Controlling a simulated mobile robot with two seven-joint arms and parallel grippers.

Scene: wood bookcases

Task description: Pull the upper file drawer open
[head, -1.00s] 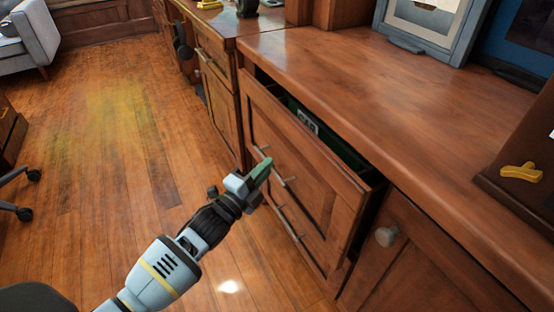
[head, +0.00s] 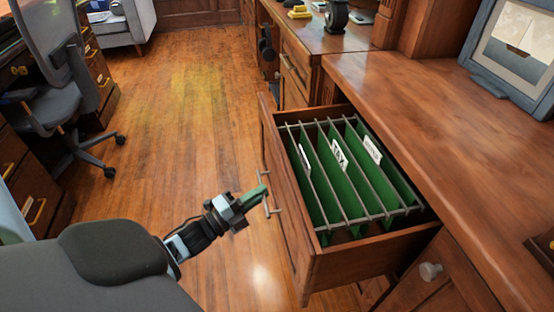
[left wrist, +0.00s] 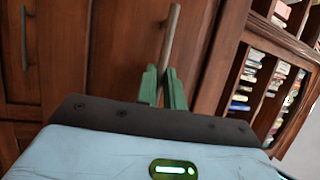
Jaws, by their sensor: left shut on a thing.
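The upper file drawer (head: 330,256) stands far out of the wood cabinet in the head view. Green hanging folders (head: 345,180) with white labels show between metal rails inside it. Its front carries a thin metal bar handle (head: 264,178). My left gripper (head: 257,194) is shut on this handle, at the outer side of the drawer front. In the left wrist view the green fingers of the left gripper (left wrist: 163,90) close around the lower part of the upright-looking handle bar (left wrist: 172,40). My right gripper is not in view.
A round knob (head: 430,271) sits on the door beside the drawer. An office chair (head: 60,105) stands at the left. The wood floor (head: 170,150) between is clear.

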